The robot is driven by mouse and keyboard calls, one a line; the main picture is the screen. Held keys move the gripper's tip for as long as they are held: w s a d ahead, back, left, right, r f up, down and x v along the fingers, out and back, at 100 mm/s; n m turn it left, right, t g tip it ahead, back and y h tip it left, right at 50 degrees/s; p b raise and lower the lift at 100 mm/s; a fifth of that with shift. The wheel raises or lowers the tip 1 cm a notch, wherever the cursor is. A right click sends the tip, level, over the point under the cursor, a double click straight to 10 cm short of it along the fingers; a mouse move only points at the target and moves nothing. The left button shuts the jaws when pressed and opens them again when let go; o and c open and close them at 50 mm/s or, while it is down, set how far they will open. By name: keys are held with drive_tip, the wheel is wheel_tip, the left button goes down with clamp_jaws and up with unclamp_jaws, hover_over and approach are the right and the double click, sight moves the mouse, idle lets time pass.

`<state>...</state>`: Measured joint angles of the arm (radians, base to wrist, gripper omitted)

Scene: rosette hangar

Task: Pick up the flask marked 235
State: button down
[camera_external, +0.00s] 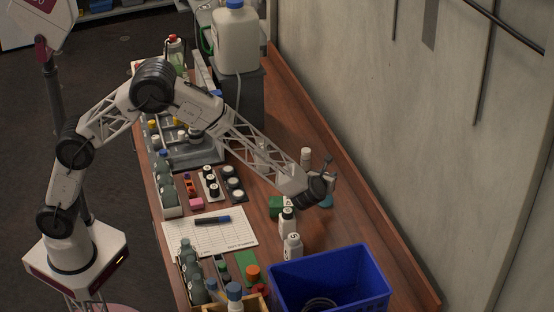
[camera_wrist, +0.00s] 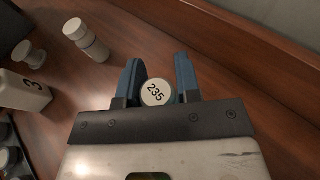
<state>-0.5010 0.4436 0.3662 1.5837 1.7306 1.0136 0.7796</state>
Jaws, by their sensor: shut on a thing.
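The flask marked 235 (camera_wrist: 157,92) shows in the wrist view as a round white cap with black digits, seen from above. It sits between the two blue fingers of my gripper (camera_wrist: 159,68), which is shut on it. The flask's body is hidden below the cap. In the external view my gripper (camera_external: 326,197) is low over the right side of the wooden bench, near the wall. The flask cannot be made out clearly there, and I cannot tell whether it touches the bench.
White bottles (camera_external: 287,221) and (camera_external: 293,246) and a green block (camera_external: 275,206) stand left of my gripper. A blue bin (camera_external: 330,280) is in front. A small white bottle (camera_external: 306,156) stands behind; a white bottle (camera_wrist: 86,40) also shows in the wrist view. Bare bench (camera_wrist: 235,70) lies right.

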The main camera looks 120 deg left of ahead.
drive_tip(key=shift+r, duration=0.15)
wheel_tip(320, 180, up, 10)
idle(0.7)
drive_tip(key=shift+w, duration=0.1)
idle(0.4)
